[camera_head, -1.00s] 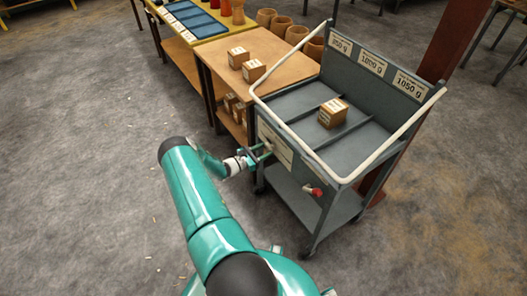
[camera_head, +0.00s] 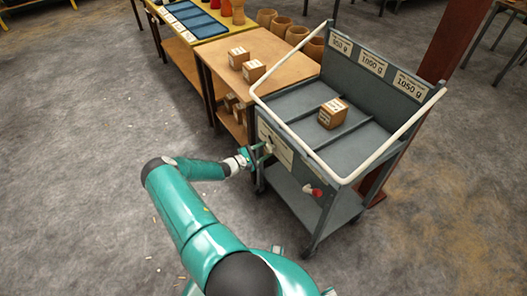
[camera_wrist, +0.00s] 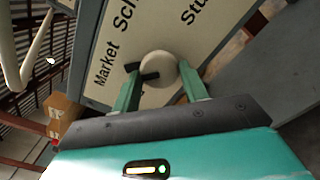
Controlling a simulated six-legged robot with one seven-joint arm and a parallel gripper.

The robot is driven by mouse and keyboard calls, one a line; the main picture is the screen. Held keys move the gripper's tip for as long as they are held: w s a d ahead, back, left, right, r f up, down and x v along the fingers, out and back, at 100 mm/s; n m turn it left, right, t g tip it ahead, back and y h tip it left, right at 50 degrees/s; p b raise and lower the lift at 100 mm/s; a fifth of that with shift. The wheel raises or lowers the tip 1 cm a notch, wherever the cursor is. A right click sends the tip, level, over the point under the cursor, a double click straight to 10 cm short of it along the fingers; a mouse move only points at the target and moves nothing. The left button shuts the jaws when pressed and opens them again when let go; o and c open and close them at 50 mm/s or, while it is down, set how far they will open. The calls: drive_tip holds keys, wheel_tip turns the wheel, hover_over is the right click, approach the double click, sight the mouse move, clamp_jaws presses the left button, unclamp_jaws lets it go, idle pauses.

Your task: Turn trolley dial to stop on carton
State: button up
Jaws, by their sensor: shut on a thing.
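The grey trolley (camera_head: 345,150) stands at right in the head view, with a cream label plate on its near left side. In the wrist view, the plate (camera_wrist: 120,30) carries black lettering, partly cut off. A round pale dial (camera_wrist: 160,68) with a black pointer sits on it. My gripper (camera_wrist: 163,78) has its two green fingers on either side of the dial, shut on it. In the head view my gripper (camera_head: 260,152) is at the plate and hides the dial. A brown carton (camera_head: 332,114) with a pale label sits in the trolley's middle compartment.
A wooden table (camera_head: 262,50) with cartons adjoins the trolley's left. Terracotta pots (camera_head: 297,34) stand along its back edge.

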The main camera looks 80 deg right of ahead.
drive_tip(key=shift+w+m, duration=0.1)
drive_tip(key=shift+m, duration=1.2)
drive_tip(key=o, duration=1)
drive_tip(key=v, duration=1.3)
drive_tip(key=shift+w+a, duration=0.25)
drive_tip(key=shift+a, duration=0.05)
